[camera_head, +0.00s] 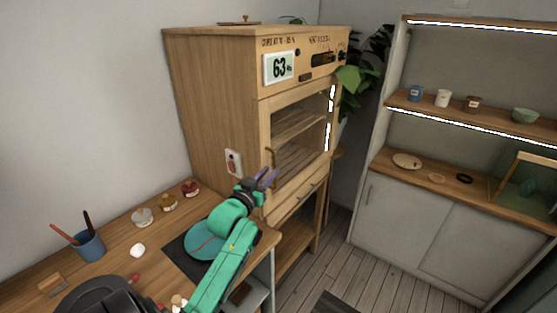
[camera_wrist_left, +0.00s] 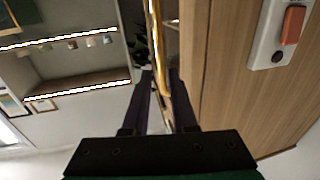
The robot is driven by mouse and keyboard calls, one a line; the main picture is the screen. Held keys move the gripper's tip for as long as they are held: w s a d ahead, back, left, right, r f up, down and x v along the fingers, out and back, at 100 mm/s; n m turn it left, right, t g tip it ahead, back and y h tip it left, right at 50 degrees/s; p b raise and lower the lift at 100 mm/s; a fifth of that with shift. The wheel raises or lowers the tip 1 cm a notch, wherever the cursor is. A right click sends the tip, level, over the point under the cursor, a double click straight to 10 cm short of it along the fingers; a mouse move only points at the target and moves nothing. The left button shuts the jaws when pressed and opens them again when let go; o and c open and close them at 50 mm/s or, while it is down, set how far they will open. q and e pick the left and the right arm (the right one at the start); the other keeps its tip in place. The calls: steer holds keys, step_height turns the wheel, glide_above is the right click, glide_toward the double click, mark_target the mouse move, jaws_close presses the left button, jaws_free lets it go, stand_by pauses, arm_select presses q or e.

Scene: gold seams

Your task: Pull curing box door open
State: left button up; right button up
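The curing box (camera_head: 215,90) is a tall wooden cabinet with a display reading 63. Its glass-fronted door (camera_head: 298,128) looks shut. A thin brass handle (camera_head: 270,160) stands upright near the door's left edge. My left gripper (camera_head: 267,178) is at the lower end of the handle. In the left wrist view, the two dark fingers of my left gripper (camera_wrist_left: 164,100) are apart, and the brass handle (camera_wrist_left: 157,35) runs down into the gap between them. I cannot tell whether either finger touches it. My right gripper is in neither view.
A wooden workbench (camera_head: 115,255) with a blue pen cup (camera_head: 89,245) and small jars stands left of the box. A red-and-white switch (camera_head: 233,163) is on the box's side. A plant (camera_head: 352,78) and shelving (camera_head: 400,165) stand right. Floor in front is mostly clear.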

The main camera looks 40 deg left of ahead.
mark_target(275, 166)
arm_select(q)
steer(key=x, duration=0.5)
steer(key=f+p+x, duration=0.1)
steer(key=x, duration=0.2)
steer(key=shift+w+a, duration=0.1)
steer(key=shift+a, duration=0.1)
steer(key=shift+d+r, duration=0.1)
steer(key=shift+r, duration=0.05)
jaws_close()
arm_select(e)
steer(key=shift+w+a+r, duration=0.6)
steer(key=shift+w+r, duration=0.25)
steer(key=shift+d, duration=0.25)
